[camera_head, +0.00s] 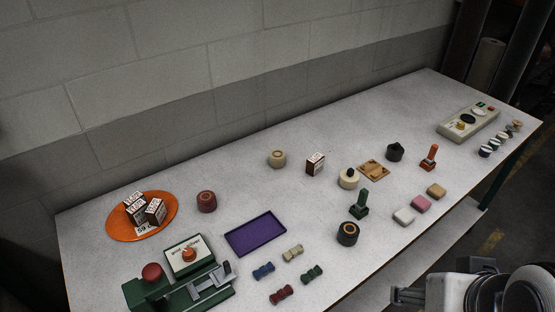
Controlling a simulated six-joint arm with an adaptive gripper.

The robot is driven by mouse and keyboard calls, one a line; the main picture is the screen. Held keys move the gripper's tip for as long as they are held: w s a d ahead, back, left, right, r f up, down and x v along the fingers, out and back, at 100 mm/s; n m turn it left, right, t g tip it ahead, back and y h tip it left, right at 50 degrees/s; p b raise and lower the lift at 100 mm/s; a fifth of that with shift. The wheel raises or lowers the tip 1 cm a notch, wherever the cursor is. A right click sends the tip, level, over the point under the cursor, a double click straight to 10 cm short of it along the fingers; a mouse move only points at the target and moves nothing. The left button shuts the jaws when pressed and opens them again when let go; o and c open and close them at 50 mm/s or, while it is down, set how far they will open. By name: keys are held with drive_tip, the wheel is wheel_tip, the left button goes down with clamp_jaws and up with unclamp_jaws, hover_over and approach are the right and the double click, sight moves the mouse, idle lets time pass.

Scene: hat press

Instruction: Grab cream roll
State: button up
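A small cream roll (293,252) with a narrow waist lies on the grey table, right of the purple tray (268,241). Similar rolls lie nearby: a blue one (263,271) to its left, a dark green one (312,273) below right and a dark red one (281,294) below. My gripper (402,297) is partly in view at the bottom right, beyond the table's front edge and well apart from the rolls. Its fingers are small and dark here, and I cannot tell whether they are open.
A green press (185,287) stands at the lower left, by an orange plate (115,222) with boxes. Round containers, such as a black one (348,234) and a cream one (277,155), and stamps (429,158) stand rightward. A control panel (450,125) is far right.

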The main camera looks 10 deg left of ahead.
drive_tip(key=shift+o, duration=0.4)
drive_tip(key=w+a+f+n+t+y, duration=0.15)
drive_tip(key=w+a, duration=0.25)
drive_tip(key=w, duration=1.3)
drive_tip(key=w+a+n+t, duration=0.1)
drive_tip(key=w+a+t, duration=0.25)
drive_tip(key=w, duration=1.35)
drive_tip(key=w+a+f+n+y, duration=0.3)
drive_tip(key=w+a+f, duration=0.5)
drive_tip(key=w+a, duration=0.3)
drive_tip(key=n+t+y, duration=0.1)
drive_tip(key=y, duration=0.2)
approach(279, 158)
drive_tip(key=shift+w+a+f, duration=0.1)
drive_tip(key=shift+w+a, duration=0.05)
drive_tip(key=shift+w, duration=0.4)
drive_tip(key=shift+w+a+f, duration=0.1)
drive_tip(key=shift+w+a, duration=0.05)
drive_tip(key=shift+w, duration=0.35)
drive_tip(key=shift+a+f, duration=0.45)
drive_tip(key=shift+a, duration=0.05)
drive_tip(key=shift+x, duration=1.2)
drive_tip(key=shift+w, duration=0.15)
